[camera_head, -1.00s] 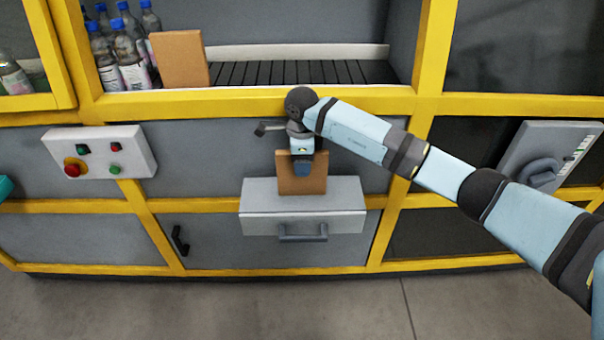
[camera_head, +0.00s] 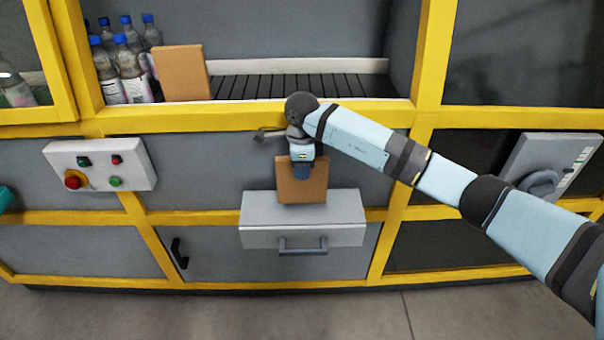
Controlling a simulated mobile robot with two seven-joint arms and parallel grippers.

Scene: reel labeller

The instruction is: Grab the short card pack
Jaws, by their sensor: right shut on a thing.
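A brown card pack (camera_head: 302,191) is upright in my right gripper (camera_head: 302,170), in front of the grey panel in the middle of the view. The gripper points down and is shut on the pack's upper part; its fingertips are hard to make out. The pack's lower edge overlaps the back of the grey drawer unit's top (camera_head: 345,207); I cannot tell whether they touch. A second, larger-looking brown card pack (camera_head: 182,73) stands at the front of the shelf opening at the upper left. My left gripper is not in view.
Several blue-capped bottles (camera_head: 130,75) stand beside the shelf pack. A dark slatted shelf (camera_head: 300,86) is clear to its right. Yellow frame bars (camera_head: 250,116) surround the panels. A button box (camera_head: 100,165) is at left, a grey switch box (camera_head: 548,160) at right.

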